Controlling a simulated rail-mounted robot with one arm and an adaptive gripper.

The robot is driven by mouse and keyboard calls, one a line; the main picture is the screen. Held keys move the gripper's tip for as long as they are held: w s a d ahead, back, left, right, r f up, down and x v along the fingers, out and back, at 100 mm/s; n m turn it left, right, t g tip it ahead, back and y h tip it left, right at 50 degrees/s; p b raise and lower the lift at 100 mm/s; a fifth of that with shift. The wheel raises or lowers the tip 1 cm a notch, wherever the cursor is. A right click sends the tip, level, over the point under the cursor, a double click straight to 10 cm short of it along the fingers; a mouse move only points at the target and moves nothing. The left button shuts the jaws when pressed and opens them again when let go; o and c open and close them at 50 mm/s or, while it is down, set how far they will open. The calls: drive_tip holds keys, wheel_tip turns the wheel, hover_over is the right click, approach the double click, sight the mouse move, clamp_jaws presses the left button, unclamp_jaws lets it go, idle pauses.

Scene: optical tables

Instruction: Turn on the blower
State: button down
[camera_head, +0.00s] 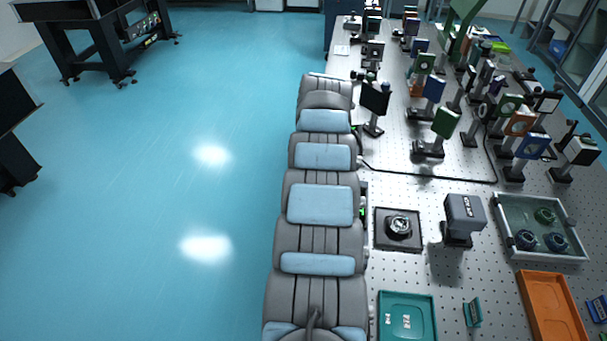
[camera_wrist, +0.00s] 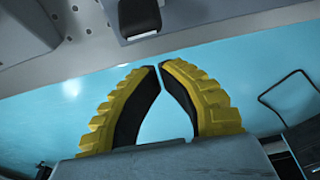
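In the wrist view, my gripper (camera_wrist: 158,66) has two yellow ribbed fingers with dark inner pads. The fingertips almost meet, with a thin gap between them, and nothing is held. A dark block-shaped device (camera_wrist: 138,18) lies beyond the tips near the table edge, partly cut off by the frame. My gripper cannot be made out in the head view. No thing there is plainly marked as the blower. A grey box on a post (camera_head: 465,212) and a black square base with a round metal part (camera_head: 398,226) stand on the near half of the perforated table (camera_head: 425,262).
Many optical mounts, such as a green one (camera_head: 446,122), crowd the far part of the table. A glass-walled tray (camera_head: 570,255) with round parts, an orange tray (camera_head: 552,300) and a teal tray (camera_head: 394,331) lie at the front. The blue floor (camera_head: 150,200) at left is clear.

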drive_tip(key=shift+d+r+p, duration=0.15)
drive_tip(key=shift+r+p, duration=0.15)
drive_tip(key=shift+p, duration=0.65)
drive_tip(key=d+r+p, duration=0.1)
drive_tip(key=p, duration=0.3)
drive_tip(key=shift+d+r, duration=0.1)
drive_tip(key=shift+d, duration=0.3)
drive_tip(key=shift+s+d+r+p, duration=0.1)
drive_tip(key=shift+d+r+p, duration=0.1)
drive_tip(key=shift+d+p, duration=0.55)
drive_tip(key=shift+a, duration=0.15)
